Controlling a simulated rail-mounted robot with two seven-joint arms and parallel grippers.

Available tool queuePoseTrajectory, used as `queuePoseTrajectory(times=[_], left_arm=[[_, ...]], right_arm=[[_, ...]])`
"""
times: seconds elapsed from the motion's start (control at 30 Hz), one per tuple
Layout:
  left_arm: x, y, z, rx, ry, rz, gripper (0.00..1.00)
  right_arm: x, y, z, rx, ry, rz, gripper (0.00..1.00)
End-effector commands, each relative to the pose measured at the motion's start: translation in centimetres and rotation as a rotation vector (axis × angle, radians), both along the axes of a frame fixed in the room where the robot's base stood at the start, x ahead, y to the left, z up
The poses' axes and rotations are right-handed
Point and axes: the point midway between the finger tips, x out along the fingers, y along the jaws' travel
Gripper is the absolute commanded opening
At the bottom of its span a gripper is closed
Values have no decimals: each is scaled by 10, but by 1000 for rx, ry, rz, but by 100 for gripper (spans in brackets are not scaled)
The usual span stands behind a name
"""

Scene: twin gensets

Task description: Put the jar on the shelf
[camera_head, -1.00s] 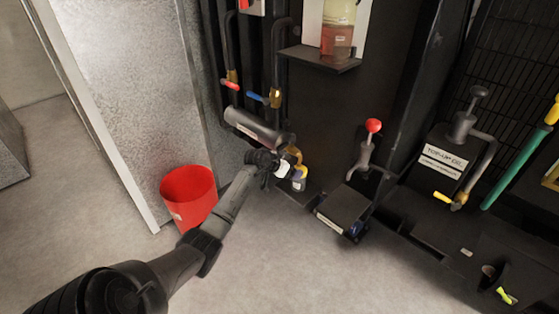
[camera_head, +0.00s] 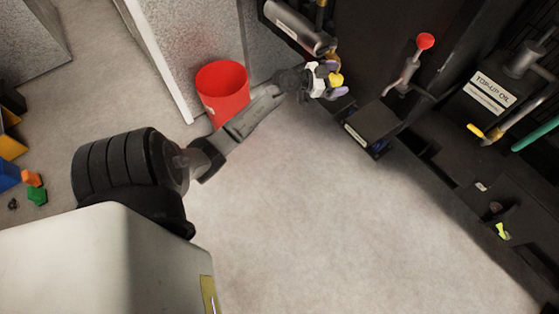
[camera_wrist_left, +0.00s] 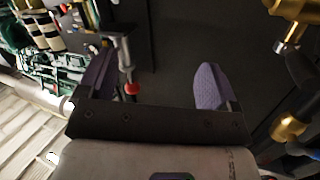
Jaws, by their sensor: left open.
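No jar shows clearly in either current view. The wall shelf seen earlier is outside the current head view. My left gripper (camera_head: 334,80) is in the upper middle of the head view, beside the dark machine base and the pipework. In the left wrist view its two purple-tipped fingers (camera_wrist_left: 155,78) stand wide apart, with nothing held between them. My right gripper is in neither view.
A red bucket (camera_head: 222,95) stands on the floor beside my left forearm. A red-knobbed lever (camera_head: 410,68) and a box labelled top-up oil (camera_head: 492,92) are to the right. Brass fittings (camera_wrist_left: 290,125) show at right in the wrist view. The middle floor is clear.

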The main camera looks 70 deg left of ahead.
Motion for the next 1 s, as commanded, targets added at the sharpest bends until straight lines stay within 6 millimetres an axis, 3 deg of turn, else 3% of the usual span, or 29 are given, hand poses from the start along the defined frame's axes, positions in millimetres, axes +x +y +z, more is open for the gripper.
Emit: queuePoseTrajectory(times=[0.03, 0.1, 0.23, 0.37, 0.57, 0.7, 0.9, 1.0], left_arm=[[-3, -27, 6, 24, -112, -17, 85], [-9, -54, 19, 49, -262, 9, 85], [-34, -89, 28, 41, -428, 163, 85], [-66, -110, 11, -8, -395, 388, 85], [-128, -159, -60, -75, 44, 611, 85], [-181, -217, -109, -84, 461, 552, 85], [-250, -294, -137, -63, 893, 286, 85], [-273, -318, -139, -50, 1008, 166, 85]], right_arm=[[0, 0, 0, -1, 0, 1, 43], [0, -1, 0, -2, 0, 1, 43], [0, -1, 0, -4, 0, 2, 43], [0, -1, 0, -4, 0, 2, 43], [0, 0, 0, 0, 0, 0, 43], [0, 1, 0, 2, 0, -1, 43], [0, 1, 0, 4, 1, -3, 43], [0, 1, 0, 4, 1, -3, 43]])
